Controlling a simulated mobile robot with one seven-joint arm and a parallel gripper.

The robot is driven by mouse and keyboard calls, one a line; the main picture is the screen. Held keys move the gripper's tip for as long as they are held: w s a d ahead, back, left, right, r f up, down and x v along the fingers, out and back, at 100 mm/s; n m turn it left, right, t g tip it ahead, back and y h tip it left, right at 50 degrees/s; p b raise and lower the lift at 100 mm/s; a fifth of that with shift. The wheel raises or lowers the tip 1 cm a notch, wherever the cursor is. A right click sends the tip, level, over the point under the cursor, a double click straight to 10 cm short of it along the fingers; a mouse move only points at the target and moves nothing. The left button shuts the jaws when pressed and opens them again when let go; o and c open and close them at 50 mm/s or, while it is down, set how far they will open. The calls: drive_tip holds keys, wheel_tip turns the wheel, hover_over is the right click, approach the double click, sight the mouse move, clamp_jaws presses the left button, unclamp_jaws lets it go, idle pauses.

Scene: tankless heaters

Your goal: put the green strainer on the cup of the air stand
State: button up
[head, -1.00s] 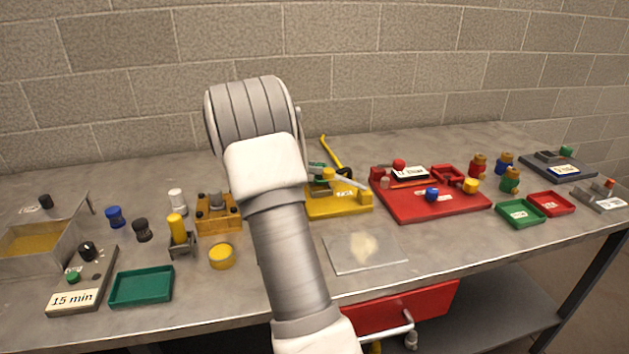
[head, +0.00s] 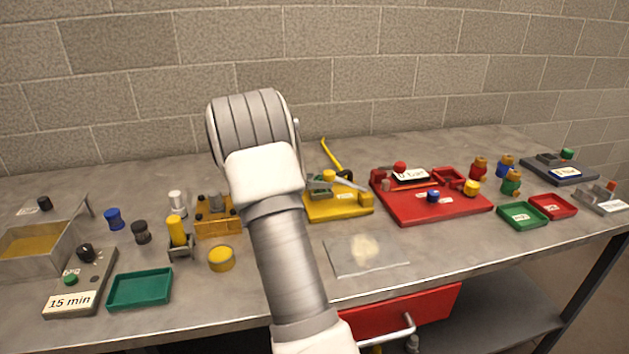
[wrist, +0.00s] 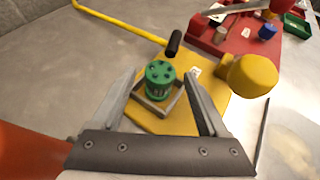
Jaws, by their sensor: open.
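The green strainer (wrist: 160,76), a short cylinder with dark holes in its top, stands upright in the wrist view. It sits within a square grey holder (wrist: 152,106) on a yellow base (wrist: 213,84). A yellow hose (wrist: 115,22) with a black end lies behind this base; I cannot tell surely whether it is the air stand. My gripper (wrist: 160,82) is open, with one finger on each side of the strainer and visible gaps between. The strainer's lower part is hidden in the holder. In the head view my arm partly covers the yellow base (head: 345,209).
A rounded yellow part (wrist: 250,75) rises close to the right finger. A red board (head: 430,208) with several small parts stands to the right. A clear sheet (head: 367,255) lies in front. A yellow fixture (head: 218,228) stands left of my arm.

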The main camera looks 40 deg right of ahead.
drive_tip(key=shift+r, duration=0.1)
drive_tip(key=shift+a+r, duration=0.15)
drive_tip(key=shift+a, duration=0.05)
drive_tip(key=p+v, duration=0.2)
drive_tip(key=v, duration=0.9)
drive_tip(key=s+a+r+m+t+y, duration=0.2)
drive_tip(key=s+a+r+m+y, duration=0.2)
drive_tip(key=s+a+m, duration=0.5)
drive_tip(key=s+a+r+m+t+y, duration=0.3)
drive_tip(key=s+a+m+y, duration=0.5)
drive_tip(key=s+a, duration=0.9)
drive_tip(key=a+r+m, duration=0.1)
drive_tip(key=a, duration=0.3)
drive_tip(key=shift+s+a+m+y, duration=0.2)
drive_tip(key=shift+a+m+y, duration=0.1)
drive_tip(key=shift+a+y, duration=0.1)
